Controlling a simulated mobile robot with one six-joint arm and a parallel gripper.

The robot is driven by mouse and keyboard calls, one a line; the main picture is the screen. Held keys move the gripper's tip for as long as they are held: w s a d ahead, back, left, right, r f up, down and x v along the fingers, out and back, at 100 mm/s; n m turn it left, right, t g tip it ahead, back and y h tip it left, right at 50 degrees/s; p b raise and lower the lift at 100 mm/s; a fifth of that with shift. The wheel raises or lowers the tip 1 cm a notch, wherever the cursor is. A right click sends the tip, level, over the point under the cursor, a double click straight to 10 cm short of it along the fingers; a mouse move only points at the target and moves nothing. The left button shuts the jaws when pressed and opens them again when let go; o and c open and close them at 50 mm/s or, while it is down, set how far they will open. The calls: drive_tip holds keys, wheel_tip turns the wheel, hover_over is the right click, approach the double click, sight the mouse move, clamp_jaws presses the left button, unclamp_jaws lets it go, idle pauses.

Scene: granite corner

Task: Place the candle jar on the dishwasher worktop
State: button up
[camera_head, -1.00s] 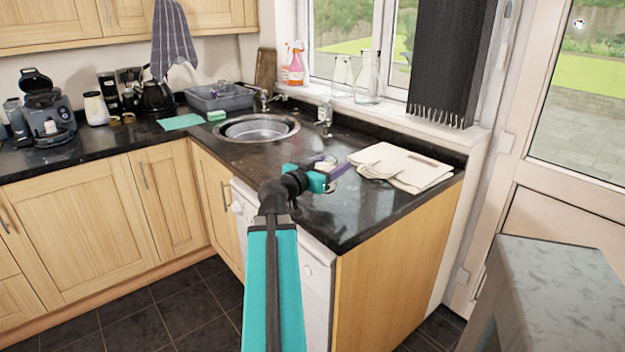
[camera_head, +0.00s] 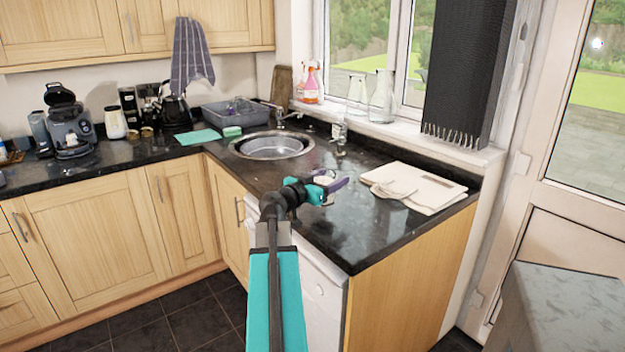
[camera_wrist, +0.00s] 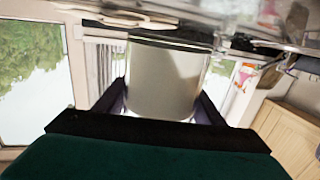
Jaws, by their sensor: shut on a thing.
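The candle jar (camera_wrist: 165,82) is a pale, smooth cylinder with a dark band at its upper edge in the wrist view. It sits between the two dark fingers of my gripper (camera_wrist: 165,108), which is shut on it. In the head view, my gripper (camera_head: 337,184) is over the dishwasher worktop (camera_head: 352,236), a glossy black granite surface. There the jar is small and mostly hidden by the fingers. I cannot tell whether its base touches the worktop. The white dishwasher (camera_head: 318,295) is below, partly behind my arm.
Glass bottles (camera_head: 382,97) stand on the windowsill. The worktop's front corner is clear.

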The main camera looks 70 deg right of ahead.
drive_tip(key=w+d+p, duration=0.1)
drive_tip(key=w+d, duration=0.4)
drive_tip(key=w, duration=0.3)
drive_tip(key=shift+f, duration=0.4)
drive_tip(key=shift+f+p, duration=0.6)
drive_tip(key=shift+f, duration=1.15)
drive_tip(key=shift+f+b, duration=0.15)
drive_tip(key=shift+b, duration=0.15)
drive_tip(key=o, duration=1.3)
drive_tip(key=shift+o, duration=0.2)
